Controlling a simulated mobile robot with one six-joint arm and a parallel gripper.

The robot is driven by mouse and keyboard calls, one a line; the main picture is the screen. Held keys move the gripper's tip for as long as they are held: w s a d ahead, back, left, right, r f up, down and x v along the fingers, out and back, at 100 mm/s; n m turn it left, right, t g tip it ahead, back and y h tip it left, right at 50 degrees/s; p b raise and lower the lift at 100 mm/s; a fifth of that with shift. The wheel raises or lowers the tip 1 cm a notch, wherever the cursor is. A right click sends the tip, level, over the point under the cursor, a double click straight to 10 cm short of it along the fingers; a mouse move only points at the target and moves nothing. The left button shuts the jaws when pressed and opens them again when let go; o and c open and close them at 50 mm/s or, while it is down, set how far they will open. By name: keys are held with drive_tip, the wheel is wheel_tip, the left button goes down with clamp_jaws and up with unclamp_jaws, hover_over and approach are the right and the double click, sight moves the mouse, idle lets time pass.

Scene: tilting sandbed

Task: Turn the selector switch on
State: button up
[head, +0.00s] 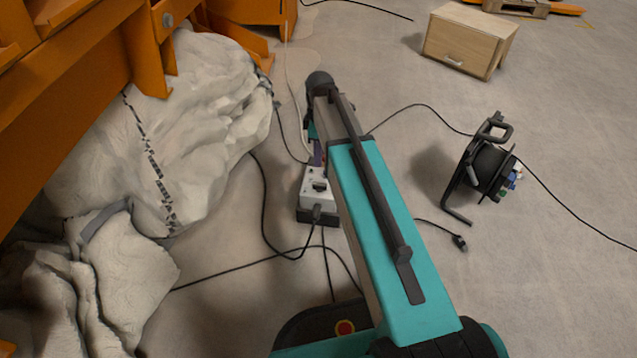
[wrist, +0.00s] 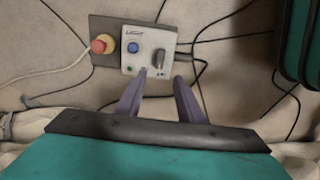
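The selector switch (wrist: 158,58) is a dark knob on the face of a pale control box (wrist: 149,38). Its grip looks roughly upright in the wrist view; its exact setting is too small to tell. A blue button (wrist: 133,47) and a red emergency-stop knob (wrist: 103,44) are to its left. In the head view the control box (head: 318,184) is on the floor beside my arm. My gripper (wrist: 160,78) is open and empty. Its two purple fingers are apart, with their tips just below the knob in the wrist view. In the head view my arm hides most of the gripper.
Black cables (head: 265,215) run over the floor around the box. A large pale fabric bag (head: 185,130) and an orange frame (head: 60,50) stand at the left. A cable reel (head: 490,170) and a wooden cabinet (head: 468,38) are at the right, with bare floor between.

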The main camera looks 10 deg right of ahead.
sight(319, 184)
drive_tip(key=shift+f, duration=0.1)
drive_tip(key=shift+f+b, duration=3.4)
drive_tip(key=shift+f, duration=3.4)
clamp_jaws()
drive_tip(key=shift+a, duration=0.2)
drive_tip(key=shift+d, duration=0.2)
